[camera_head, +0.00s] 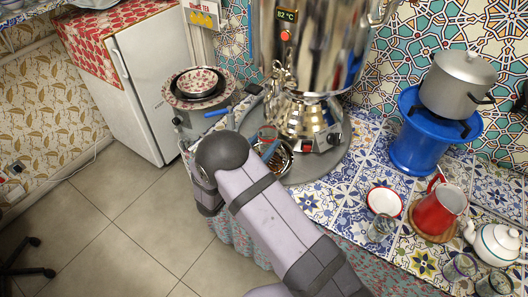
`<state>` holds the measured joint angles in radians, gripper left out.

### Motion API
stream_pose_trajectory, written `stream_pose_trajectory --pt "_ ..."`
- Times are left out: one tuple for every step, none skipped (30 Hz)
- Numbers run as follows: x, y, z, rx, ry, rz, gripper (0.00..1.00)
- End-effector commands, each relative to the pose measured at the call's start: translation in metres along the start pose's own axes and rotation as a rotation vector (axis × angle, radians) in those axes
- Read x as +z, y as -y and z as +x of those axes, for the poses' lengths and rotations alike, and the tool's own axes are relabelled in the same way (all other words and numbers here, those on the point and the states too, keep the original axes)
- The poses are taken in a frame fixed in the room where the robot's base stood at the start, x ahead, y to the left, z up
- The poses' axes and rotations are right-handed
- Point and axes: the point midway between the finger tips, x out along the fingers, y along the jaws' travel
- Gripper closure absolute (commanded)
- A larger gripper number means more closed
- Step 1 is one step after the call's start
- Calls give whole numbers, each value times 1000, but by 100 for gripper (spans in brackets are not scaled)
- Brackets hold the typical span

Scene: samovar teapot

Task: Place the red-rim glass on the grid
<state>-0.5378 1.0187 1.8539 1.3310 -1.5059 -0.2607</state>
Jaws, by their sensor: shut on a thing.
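The red-rim glass (267,132) is small and clear. Its red rim shows just below the samovar tap, beside the base of the samovar. My gripper (270,149) is mostly hidden behind my arm; only a bluish part shows, right at the glass. It is shut on the glass. The round metal grid (280,168) lies just below and to the right of the glass, partly covered by my arm and the gripper. I cannot tell whether the glass touches the grid.
The big shiny samovar (312,50) stands on a round grey tray (325,166). To the right are a blue stand with a grey pot (458,82), a red-white saucer (384,201), a clear glass (381,228), a red pot (440,208) and a white teapot (495,243). Bowls (197,84) stand left.

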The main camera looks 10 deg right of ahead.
Motion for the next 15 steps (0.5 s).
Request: stream_pose_trajectory --pt "0 0 0 0 -1 1 80" --pt "0 0 0 0 -1 1 80" --pt "1 0 0 0 -1 0 80" --pt "2 0 0 0 -1 0 80" --pt "4 0 0 0 0 -1 80" --pt "8 0 0 0 0 -2 80" --pt "11 0 0 0 0 -2 80" --pt "14 0 0 0 0 -2 80" --pt "19 -1 0 0 0 -3 80" --pt "22 0 0 0 0 -3 80" --pt "26 0 0 0 0 -3 80" --pt "30 0 0 0 0 -2 80" --pt "33 0 0 0 0 -2 80" --pt "36 0 0 0 0 -1 80" --pt "38 0 0 0 -1 -1 80"
